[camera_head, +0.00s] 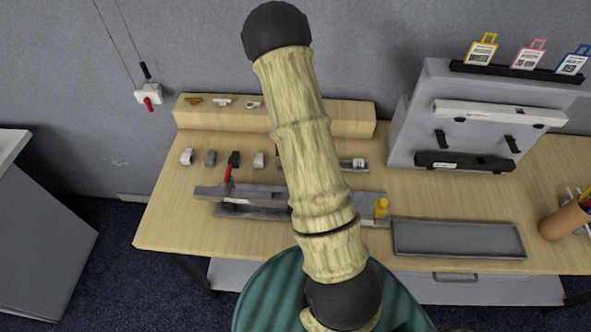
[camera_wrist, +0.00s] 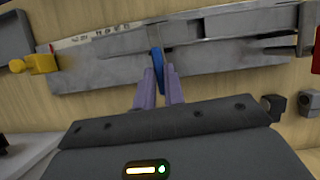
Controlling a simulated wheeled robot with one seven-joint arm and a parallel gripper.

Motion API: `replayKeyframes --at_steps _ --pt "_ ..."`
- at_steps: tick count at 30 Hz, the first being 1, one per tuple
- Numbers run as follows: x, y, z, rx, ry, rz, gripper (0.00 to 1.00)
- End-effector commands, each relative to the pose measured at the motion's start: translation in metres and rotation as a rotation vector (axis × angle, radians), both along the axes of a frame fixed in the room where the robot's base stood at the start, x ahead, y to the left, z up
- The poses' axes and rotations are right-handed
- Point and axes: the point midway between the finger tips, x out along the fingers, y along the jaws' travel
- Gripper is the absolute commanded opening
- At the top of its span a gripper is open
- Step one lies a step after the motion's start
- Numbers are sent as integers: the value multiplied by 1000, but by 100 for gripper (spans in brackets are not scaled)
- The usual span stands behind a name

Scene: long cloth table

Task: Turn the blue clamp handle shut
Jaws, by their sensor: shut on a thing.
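The blue clamp handle (camera_wrist: 158,63) shows in the wrist view as a short upright bar at the edge of a long grey metal fixture (camera_wrist: 215,45). My gripper (camera_wrist: 158,80) has its two purple fingers on either side of the handle and is shut on it. The fingers hide the handle's lower part. In the head view the fixture (camera_head: 262,194) lies along the table, but my arm covers its middle, so the blue handle and my gripper are hidden there.
A yellow knob (camera_head: 381,208) and a red lever (camera_head: 229,170) stand at the fixture's two ends. A grey tray (camera_head: 460,252) lies right of it. Several small clips sit behind it, before a wooden block (camera_head: 220,118). A grey rack (camera_head: 425,95) stands at the back right.

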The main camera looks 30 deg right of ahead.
Motion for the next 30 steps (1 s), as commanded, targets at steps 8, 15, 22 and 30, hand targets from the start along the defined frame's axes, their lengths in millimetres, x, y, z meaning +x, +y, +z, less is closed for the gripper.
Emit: replayKeyframes --at_steps 8,15,22,30 --pt "2 -2 2 -4 -8 -68 0" --pt "2 -2 2 -4 -9 -73 0" --pt "2 -2 2 -4 -8 -73 28" --pt "1 -1 1 -1 -4 -71 33"
